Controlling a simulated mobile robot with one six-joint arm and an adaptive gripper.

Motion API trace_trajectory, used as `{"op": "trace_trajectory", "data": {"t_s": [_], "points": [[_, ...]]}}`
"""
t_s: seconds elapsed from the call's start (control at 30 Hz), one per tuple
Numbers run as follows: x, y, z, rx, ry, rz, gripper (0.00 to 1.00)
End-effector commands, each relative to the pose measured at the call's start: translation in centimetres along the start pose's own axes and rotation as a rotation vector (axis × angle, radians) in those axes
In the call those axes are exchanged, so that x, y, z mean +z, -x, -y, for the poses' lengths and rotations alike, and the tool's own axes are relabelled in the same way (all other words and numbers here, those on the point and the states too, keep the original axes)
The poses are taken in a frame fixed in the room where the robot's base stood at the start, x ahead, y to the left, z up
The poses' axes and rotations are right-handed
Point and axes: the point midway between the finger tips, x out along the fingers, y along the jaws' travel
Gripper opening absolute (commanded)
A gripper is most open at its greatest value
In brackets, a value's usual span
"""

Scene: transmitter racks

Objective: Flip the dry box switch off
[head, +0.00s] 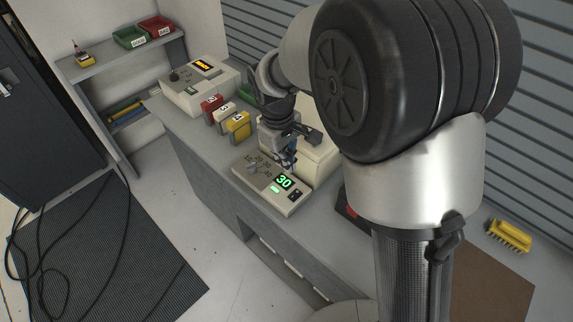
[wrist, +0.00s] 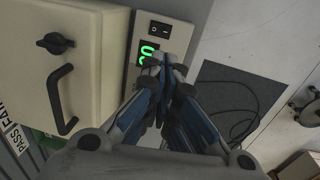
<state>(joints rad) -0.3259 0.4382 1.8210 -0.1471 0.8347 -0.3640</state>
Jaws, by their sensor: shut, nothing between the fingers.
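A cream control panel (head: 262,196) with a lit green display reading 30 (head: 283,182) lies on the bench. Its small black rocker switch (head: 294,195) is near the front right corner. In the wrist view the switch (wrist: 158,28) sits beyond the lit display (wrist: 147,52); which way it is pressed is too small to tell. My gripper (head: 290,165) is shut and empty above the back of the panel. In the wrist view its closed fingertips (wrist: 166,66) partly cover the panel beside the display, short of the switch.
A cream box (wrist: 60,75) with a black knob and handle stands next to the panel. Red, white and yellow blocks (head: 238,124) stand on the bench behind it. Another cream device (head: 200,88) with an orange display is at the far end. Cables lie on the dark floor mat (head: 110,250).

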Motion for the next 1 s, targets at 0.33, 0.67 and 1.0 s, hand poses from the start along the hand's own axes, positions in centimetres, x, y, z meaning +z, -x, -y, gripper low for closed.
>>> {"op": "trace_trajectory", "data": {"t_s": [0.33, 0.67, 1.0], "points": [[0.0, 0.4, 0.0, 0.0, 0.0, 0.0, 0.0], [0.3, 1.0, -1.5, 0.0, 0.0, -0.001, 0.0], [0.3, 0.1, -1.4, -0.001, 0.0, 0.0, 0.0]]}}
